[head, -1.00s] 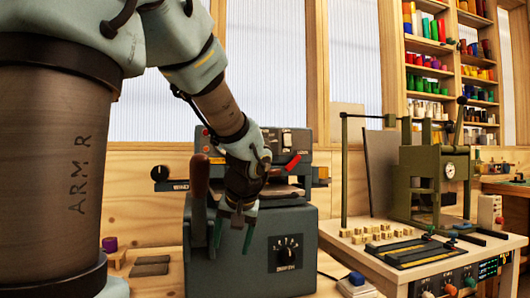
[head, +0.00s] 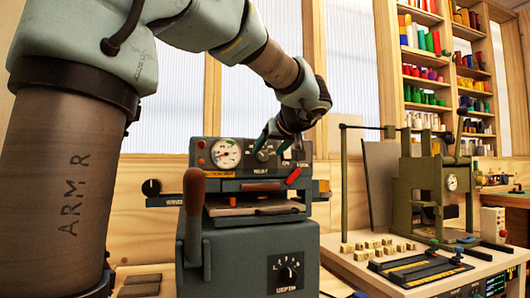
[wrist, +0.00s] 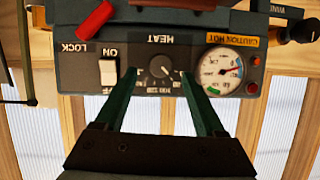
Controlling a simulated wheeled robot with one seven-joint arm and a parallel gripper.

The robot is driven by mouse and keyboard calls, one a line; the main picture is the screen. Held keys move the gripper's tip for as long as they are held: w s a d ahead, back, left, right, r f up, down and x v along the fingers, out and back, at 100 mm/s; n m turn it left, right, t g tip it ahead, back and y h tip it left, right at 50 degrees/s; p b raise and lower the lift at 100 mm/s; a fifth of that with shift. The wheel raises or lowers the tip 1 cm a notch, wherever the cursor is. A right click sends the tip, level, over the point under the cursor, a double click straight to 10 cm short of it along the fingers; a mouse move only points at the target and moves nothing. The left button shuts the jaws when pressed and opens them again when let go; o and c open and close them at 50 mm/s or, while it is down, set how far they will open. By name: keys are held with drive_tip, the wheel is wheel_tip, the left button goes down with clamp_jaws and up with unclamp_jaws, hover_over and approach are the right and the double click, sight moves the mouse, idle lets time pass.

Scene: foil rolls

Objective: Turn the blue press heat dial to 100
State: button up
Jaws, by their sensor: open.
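The blue-grey press (head: 255,172) stands on the bench in the head view. Its heat dial (wrist: 162,67) is a dark round knob with a white mark, on the upper front panel. The mark points to the lower right in that picture; the scale figures are too small to read surely. My gripper (wrist: 158,76) is open, with one green finger on each side of the dial; contact is unclear. In the head view my gripper (head: 270,146) is at the panel and partly hides the dial.
A gauge (head: 226,153) is beside the heat dial, and an ON/OFF switch (wrist: 109,72) on its other side. A red lever (head: 293,176) and a brown-handled lever (head: 195,205) stick out. A depth dial (head: 289,270) is lower. A green press (head: 424,180) stands right.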

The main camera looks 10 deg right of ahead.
sight(264, 155)
drive_tip(key=shift+p+x, duration=0.3)
drive_tip(key=shift+x, duration=1.6)
clamp_jaws()
